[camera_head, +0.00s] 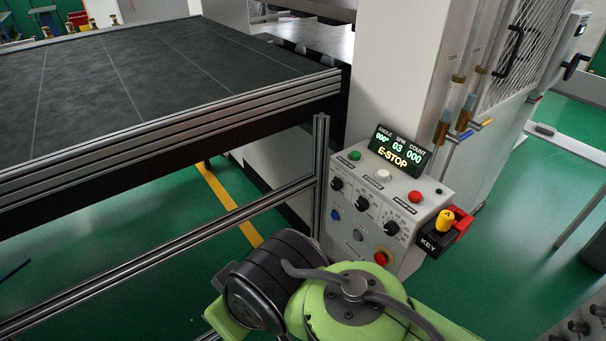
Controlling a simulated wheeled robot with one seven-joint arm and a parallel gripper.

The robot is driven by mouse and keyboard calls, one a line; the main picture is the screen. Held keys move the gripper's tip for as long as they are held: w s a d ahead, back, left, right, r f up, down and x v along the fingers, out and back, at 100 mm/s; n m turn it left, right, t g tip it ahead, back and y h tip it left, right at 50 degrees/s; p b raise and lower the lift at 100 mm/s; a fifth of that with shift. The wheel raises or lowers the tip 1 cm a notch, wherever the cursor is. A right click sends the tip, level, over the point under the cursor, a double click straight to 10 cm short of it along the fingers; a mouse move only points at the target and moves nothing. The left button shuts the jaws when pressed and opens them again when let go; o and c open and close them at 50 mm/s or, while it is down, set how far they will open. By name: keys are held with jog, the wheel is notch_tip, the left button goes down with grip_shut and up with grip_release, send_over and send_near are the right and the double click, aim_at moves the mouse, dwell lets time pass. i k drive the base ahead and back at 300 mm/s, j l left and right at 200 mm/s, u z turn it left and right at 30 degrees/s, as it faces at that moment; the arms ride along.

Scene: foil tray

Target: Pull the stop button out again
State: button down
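The stop button (381,258) is a red mushroom head with yellow around it, low on the sloped face of a light grey control box (352,202). Its lower side is close to my green arm in the picture, and I cannot tell how far it stands out. The display (396,152) on top of the box reads "E-STOP" in yellow. My green and black arm fills the bottom middle of the view. My gripper does not show, so its place relative to the button cannot be told.
A yellow key knob (445,220) with a red part sits on a black "KEY" block right of the box. Several knobs and coloured buttons cover the panel. A dark table (150,75) with metal rails lies at left. Green floor (510,250) is open at right.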

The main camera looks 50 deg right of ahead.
aim_at(383, 257)
jog(key=z, duration=0.4)
jog(key=k+z, duration=0.1)
jog(key=z, duration=0.3)
jog(key=l+z, duration=0.15)
jog(key=z, duration=0.25)
jog(key=k+z, duration=0.1)
jog(key=z, duration=0.3)
jog(key=l+z, duration=0.15)
jog(key=z, duration=0.25)
